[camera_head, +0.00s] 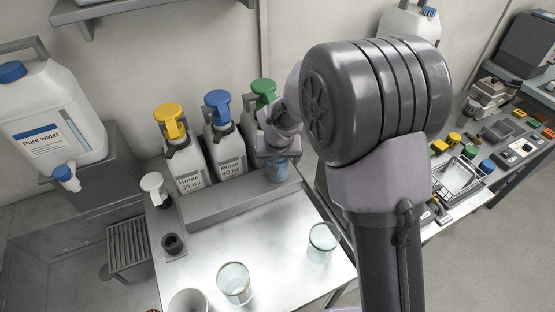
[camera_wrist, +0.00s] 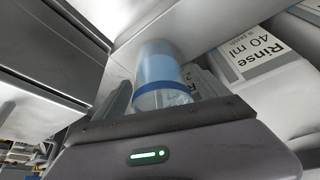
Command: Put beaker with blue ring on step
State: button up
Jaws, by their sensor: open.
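The beaker with the blue ring (camera_wrist: 158,72) is clear with a bluish tint and sits between the fingers of my gripper (camera_wrist: 160,94) in the wrist view. The fingers are open, one on each side of it; I cannot tell whether either touches. In the head view the beaker (camera_head: 277,169) shows partly below my gripper (camera_head: 279,155), at the right end of the grey step (camera_head: 235,200). It appears to stand on the step, but its base is hard to make out. The step runs in front of the rinse bottles.
Rinse bottles with yellow (camera_head: 186,160), blue (camera_head: 226,150) and green (camera_head: 264,92) pumps stand behind the step. Clear beakers (camera_head: 235,284) (camera_head: 322,243) and a whitish cup (camera_head: 188,302) stand on the bench in front. A sink (camera_head: 60,265) lies left.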

jog(key=shift+r+p, duration=0.3)
jog(key=shift+r, duration=0.1)
jog(key=s+d+r+m+p, duration=0.1)
jog(key=s+r, duration=0.3)
jog(key=r, duration=0.4)
jog(key=s+d+r+p, duration=0.2)
jog(key=s+r, duration=0.2)
jog(key=r, duration=0.4)
jog(key=s+d+r+m+y, duration=0.1)
jog(key=s+d+r, duration=0.1)
jog(key=s, duration=0.9)
jog(key=s+d+r+m+t+y, duration=0.1)
jog(key=s+r, duration=0.3)
jog(key=s, duration=0.7)
jog(key=shift+d+m, duration=0.7)
jog(key=shift+d, duration=0.05)
notch_tip(320, 180, down, 6)
jog(key=b, duration=0.6)
jog(key=shift+r, duration=0.25)
